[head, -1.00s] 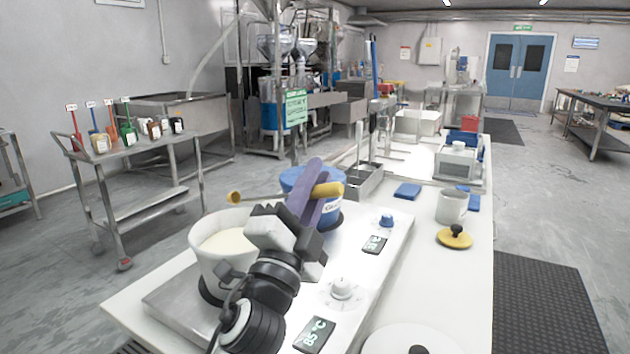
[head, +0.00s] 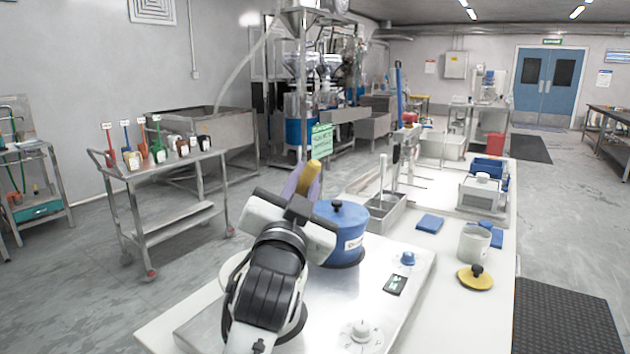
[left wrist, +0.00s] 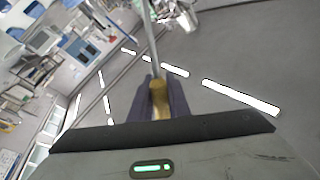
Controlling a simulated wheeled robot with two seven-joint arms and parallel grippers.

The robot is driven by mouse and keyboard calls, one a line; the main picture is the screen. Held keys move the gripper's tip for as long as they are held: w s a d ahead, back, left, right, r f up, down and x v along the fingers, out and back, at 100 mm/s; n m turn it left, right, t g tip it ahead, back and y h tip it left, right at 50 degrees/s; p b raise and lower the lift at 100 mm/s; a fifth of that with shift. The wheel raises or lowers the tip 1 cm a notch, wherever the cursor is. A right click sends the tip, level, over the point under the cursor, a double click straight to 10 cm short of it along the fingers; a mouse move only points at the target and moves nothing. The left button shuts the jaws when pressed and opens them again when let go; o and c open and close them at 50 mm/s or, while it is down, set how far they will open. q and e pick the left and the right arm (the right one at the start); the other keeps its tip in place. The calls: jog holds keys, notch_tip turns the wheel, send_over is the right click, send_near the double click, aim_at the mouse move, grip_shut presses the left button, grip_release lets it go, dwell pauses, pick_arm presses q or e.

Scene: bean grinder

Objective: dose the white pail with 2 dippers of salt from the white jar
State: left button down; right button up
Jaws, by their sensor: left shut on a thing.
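The white pail (head: 228,270) stands on the plate, mostly hidden behind my left arm. The white jar (head: 474,244) stands uncovered on the right of the table. My right gripper is not in view.
The blue pot (head: 342,232) stands close beside my gripper. A yellow lid with a black knob (head: 475,278) lies in front of the jar. Blue cloths (head: 430,223), a steel tray (head: 386,214) and a white device (head: 480,192) stand farther back. The table's front right is clear.

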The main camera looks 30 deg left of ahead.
pick_arm(q)
jog(key=a+r+n+g+p, duration=0.2)
jog(key=a+n+p, duration=0.3)
jog(key=a, duration=0.3)
jog(key=shift+w+r+n+g+p, duration=0.35)
jog(key=shift+w+n+g, duration=0.15)
jog(key=shift+n, duration=0.1)
jog(key=shift+s+a, duration=0.1)
jog(key=shift+a, duration=0.05)
